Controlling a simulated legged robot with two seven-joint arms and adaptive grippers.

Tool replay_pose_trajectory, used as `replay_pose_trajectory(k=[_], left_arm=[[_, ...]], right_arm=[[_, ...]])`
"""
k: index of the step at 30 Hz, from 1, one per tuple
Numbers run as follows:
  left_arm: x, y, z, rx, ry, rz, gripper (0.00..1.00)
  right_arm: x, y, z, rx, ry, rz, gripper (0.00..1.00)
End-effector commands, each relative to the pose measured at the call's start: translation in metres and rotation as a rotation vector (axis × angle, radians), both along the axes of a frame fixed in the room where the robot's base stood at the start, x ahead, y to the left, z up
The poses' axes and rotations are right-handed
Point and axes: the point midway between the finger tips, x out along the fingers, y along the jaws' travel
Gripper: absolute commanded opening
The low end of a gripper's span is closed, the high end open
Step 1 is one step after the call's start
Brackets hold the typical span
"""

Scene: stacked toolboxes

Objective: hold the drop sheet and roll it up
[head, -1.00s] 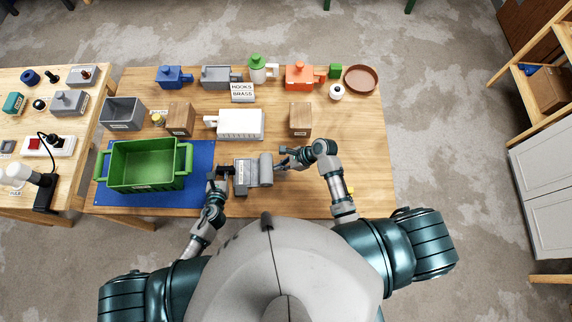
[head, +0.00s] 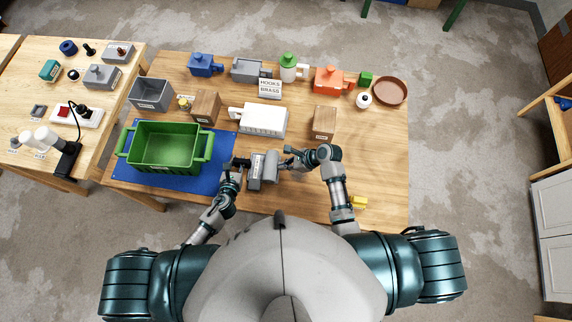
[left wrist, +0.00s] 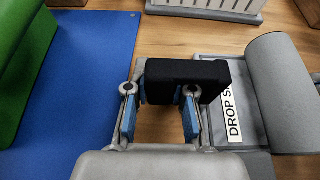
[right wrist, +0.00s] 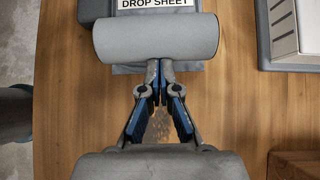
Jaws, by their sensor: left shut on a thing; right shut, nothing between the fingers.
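The grey drop sheet (head: 256,172) lies on the table right of the blue mat, with a flat labelled part and a thick roll (head: 271,166) along its right side. The label and roll (left wrist: 285,90) show in the left wrist view. My left gripper (head: 235,168) is shut on a black block (left wrist: 185,72) at the flat part's left edge. My right gripper (head: 289,161) is shut and empty, its tips against or very near the roll's side in the right wrist view (right wrist: 160,72); contact is unclear. The roll hides part of the sheet there.
A green crate (head: 128,160) stands on the blue mat (head: 228,140) at left. A white ribbed box (head: 264,120) and wooden blocks (head: 323,122) stand behind the sheet. Small toolboxes line the back. A yellow item (head: 358,202) lies near the front right. Table right of my right arm is mostly clear.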

Motion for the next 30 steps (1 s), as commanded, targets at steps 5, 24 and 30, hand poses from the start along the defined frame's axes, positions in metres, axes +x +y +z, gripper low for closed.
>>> replay_pose_trajectory(k=[5,24,30], left_arm=[[-0.004,-0.010,0.000,-0.014,0.003,-0.018,0.00],[-0.002,-0.005,0.000,-0.008,0.001,-0.009,0.00],[-0.002,-0.005,0.000,-0.008,0.000,-0.008,0.00]], right_arm=[[-0.004,-0.005,0.000,0.009,0.003,0.006,0.00],[-0.019,-0.104,0.066,0.000,-0.001,0.000,0.00],[-0.020,-0.108,0.070,-0.001,0.002,0.000,0.00]])
